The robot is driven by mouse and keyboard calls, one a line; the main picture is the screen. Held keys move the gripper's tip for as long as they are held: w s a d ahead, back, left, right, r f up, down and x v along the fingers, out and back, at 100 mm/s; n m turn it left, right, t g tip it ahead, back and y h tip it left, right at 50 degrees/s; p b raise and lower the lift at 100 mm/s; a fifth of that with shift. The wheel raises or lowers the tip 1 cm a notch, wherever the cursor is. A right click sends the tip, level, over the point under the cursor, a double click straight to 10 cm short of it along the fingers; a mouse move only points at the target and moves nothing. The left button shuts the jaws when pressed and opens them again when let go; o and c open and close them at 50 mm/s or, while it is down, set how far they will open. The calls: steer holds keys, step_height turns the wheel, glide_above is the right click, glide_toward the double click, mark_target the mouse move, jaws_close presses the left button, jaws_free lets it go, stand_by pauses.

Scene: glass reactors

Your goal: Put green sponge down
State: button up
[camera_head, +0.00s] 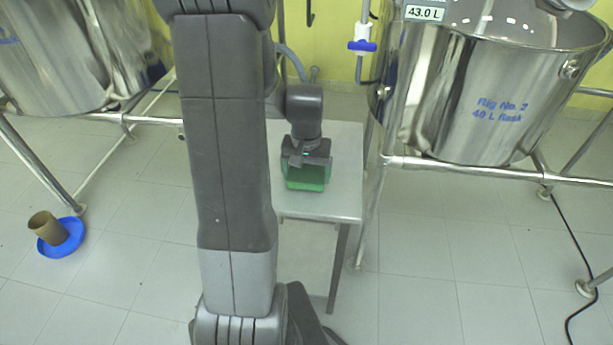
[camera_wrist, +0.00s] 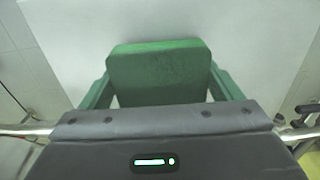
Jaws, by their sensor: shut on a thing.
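The green sponge (camera_head: 307,178) is a green block in the head view, over the grey table (camera_head: 345,200). In the wrist view the sponge (camera_wrist: 160,72) is between the two green fingers of my gripper (camera_wrist: 163,90). My gripper (camera_head: 306,170) points down and is shut on the sponge. I cannot tell whether the sponge's underside touches the table top. My arm hides the left part of the table in the head view.
A steel vessel (camera_head: 500,90) on a pipe frame stands to the right, and another vessel (camera_head: 75,55) to the left. A blue dish (camera_head: 62,238) with a brown cup (camera_head: 47,228) is on the floor at left. The table top around the sponge looks clear.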

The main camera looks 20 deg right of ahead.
mark_target(306, 173)
steer(key=shift+f, duration=0.6)
steer(key=shift+f, duration=0.1)
steer(key=shift+f, duration=0.15)
steer(key=o, duration=0.9)
step_height(306, 173, up, 12)
steer(key=shift+r+p, duration=0.25)
steer(key=shift+p, duration=0.15)
